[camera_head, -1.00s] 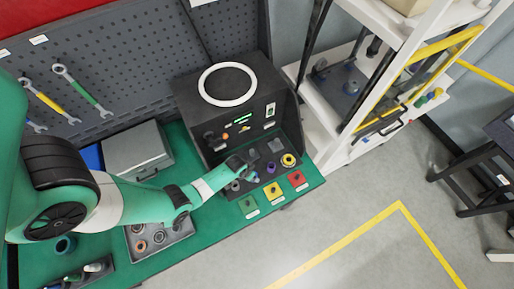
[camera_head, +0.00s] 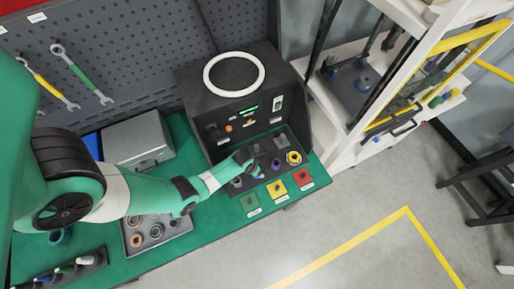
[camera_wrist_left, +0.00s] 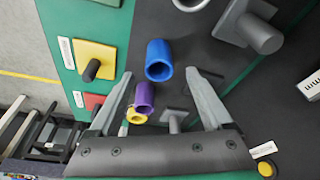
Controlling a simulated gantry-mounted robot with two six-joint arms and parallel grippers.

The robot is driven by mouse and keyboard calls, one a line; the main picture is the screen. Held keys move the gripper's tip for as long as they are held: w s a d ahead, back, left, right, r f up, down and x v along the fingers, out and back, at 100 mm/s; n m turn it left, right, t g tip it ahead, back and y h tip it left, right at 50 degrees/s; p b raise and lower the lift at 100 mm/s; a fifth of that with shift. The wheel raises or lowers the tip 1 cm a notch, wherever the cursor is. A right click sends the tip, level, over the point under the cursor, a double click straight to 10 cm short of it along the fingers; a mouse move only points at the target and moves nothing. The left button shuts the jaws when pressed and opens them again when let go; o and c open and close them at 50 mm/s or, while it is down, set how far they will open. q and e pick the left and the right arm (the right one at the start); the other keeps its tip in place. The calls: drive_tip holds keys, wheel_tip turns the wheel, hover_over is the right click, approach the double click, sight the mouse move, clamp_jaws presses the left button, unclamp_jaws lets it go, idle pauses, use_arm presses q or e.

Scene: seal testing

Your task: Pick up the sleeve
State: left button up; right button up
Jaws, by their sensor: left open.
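My left gripper (camera_head: 254,170) is over the black test fixture on the green bench, and its arm comes in from the left. In the left wrist view its two grey fingers (camera_wrist_left: 160,76) are apart and nothing is clamped between them. A blue sleeve (camera_wrist_left: 159,62) stands just at the gap between the fingertips. A purple sleeve (camera_wrist_left: 144,97) is beside the left finger in that view, and it also shows in the head view (camera_head: 276,163). A yellow ring-shaped piece (camera_wrist_left: 136,117) is close by, partly hidden by the gripper. My right gripper is not in view.
The black tester box (camera_head: 235,110) with a white ring stands behind the gripper. Green (camera_head: 251,203), yellow (camera_head: 277,189) and red (camera_head: 303,178) pads with pegs lie at the bench's front edge. A tray of rings (camera_head: 150,234) is to the left. A grey peg (camera_wrist_left: 262,35) stands near the blue sleeve.

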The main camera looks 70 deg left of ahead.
use_arm(q)
drive_tip(key=b+x, duration=0.4)
drive_tip(key=x, duration=0.1)
drive_tip(key=shift+r, duration=0.15)
clamp_jaws()
